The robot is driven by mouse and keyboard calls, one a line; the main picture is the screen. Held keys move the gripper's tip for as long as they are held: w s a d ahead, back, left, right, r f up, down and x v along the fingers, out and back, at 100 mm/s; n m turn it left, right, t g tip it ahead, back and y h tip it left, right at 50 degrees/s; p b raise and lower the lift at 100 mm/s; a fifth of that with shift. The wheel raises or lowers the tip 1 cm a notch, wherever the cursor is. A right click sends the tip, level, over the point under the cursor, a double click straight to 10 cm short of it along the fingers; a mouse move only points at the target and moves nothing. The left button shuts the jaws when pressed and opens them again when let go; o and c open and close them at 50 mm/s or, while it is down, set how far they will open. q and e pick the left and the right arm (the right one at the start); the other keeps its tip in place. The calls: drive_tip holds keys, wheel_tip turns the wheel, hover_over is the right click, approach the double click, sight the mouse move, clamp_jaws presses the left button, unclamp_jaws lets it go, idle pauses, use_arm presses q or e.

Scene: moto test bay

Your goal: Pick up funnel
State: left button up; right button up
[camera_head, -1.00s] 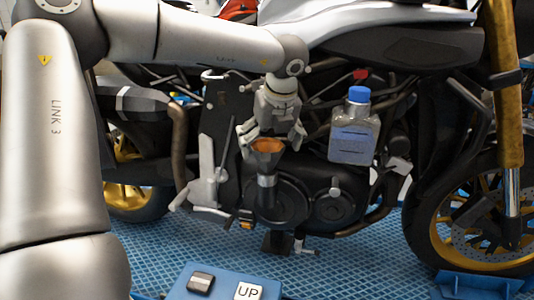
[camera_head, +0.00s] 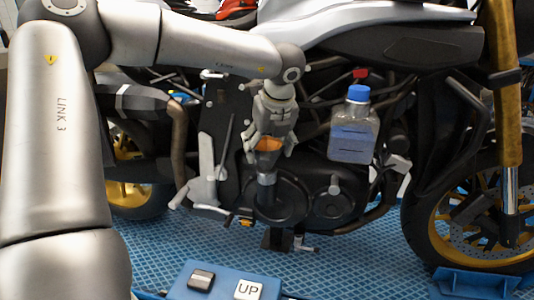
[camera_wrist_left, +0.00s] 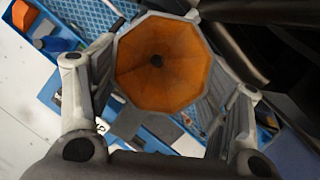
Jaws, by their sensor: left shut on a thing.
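The funnel (camera_head: 267,160) has a wide mouth with an orange inside and a grey body that narrows downward. It is upright at the side of the motorcycle's engine. In the left wrist view its octagonal orange mouth (camera_wrist_left: 162,62) faces the camera, with a dark hole at the centre. My left gripper (camera_head: 268,143) comes from above, and its fingers are shut on the funnel, one on either side of the rim. The left wrist view shows both fingers against the funnel's sides. What the funnel's lower end rests on is hard to tell. My right gripper is not in view.
A clear bottle with a blue cap (camera_head: 354,128) stands right of the funnel, by the motorcycle (camera_head: 400,50). The engine's covers and levers are close behind. A blue panel with an UP button (camera_head: 248,291) is at the front. The blue grid floor (camera_head: 360,255) is open.

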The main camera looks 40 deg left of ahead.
use_arm(q)
drive_tip(key=shift+r, duration=0.1)
drive_tip(key=shift+r, duration=0.25)
wheel_tip(320, 180, up, 2)
drive_tip(key=shift+r+b, duration=0.1)
drive_tip(key=shift+b, duration=0.45)
drive_tip(key=s+d+r, duration=0.2)
drive_tip(key=d+r, duration=0.4)
drive_tip(key=r, duration=0.1)
drive_tip(key=s+d+r+p, duration=0.1)
drive_tip(key=s+d+r, duration=0.2)
drive_tip(key=d+r, duration=0.4)
drive_tip(key=shift+s+r, duration=0.2)
drive_tip(key=shift+r, duration=0.3)
